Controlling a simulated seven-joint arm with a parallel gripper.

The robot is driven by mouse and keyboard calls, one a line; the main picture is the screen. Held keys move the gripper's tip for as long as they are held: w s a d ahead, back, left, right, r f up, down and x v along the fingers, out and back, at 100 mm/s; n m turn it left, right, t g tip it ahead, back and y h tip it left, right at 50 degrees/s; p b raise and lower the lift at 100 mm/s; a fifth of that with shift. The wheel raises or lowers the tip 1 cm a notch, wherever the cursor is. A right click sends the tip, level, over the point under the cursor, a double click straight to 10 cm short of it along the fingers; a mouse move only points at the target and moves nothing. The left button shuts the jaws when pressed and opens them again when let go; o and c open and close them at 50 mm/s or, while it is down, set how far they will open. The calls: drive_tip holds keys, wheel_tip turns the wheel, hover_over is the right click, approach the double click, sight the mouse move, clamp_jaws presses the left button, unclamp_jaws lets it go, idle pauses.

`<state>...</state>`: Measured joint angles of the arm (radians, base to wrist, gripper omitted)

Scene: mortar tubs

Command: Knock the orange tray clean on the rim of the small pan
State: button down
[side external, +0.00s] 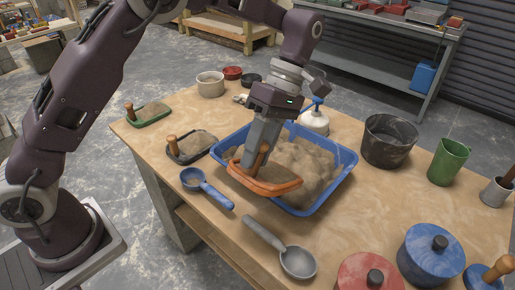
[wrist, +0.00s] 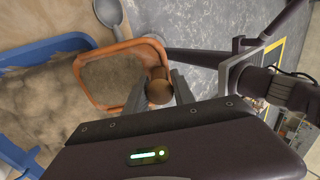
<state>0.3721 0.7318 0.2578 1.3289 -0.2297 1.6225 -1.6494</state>
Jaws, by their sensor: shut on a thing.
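The orange tray (side external: 265,186) has an upright wooden handle (wrist: 158,90) on one edge. My gripper (side external: 260,150) is shut on this handle and holds the tray over the near left side of the blue tub (side external: 335,185), which is filled with lumpy sandy mortar. In the wrist view the tray (wrist: 85,92) has brown, sandy-looking material inside; how thick it is I cannot tell. Two long-handled round pans lie on the table: a blue one (side external: 192,178) left of the tub and a grey one (side external: 298,263) in front. I cannot tell which is the small pan.
A black tray (side external: 198,158) and a green tray (side external: 155,117) with wooden handles lie left. A black bucket (side external: 388,155) and green cup (side external: 448,168) stand right. Lidded red (side external: 370,278) and blue (side external: 432,262) pots stand front right. Bare table lies between the grey pan and the tub.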

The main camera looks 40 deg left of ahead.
sight(259, 174)
wheel_tip(259, 174, down, 7)
drive_tip(key=shift+f, duration=0.1)
wheel_tip(259, 174, up, 7)
drive_tip(key=shift+r, duration=0.2)
idle(0.5)
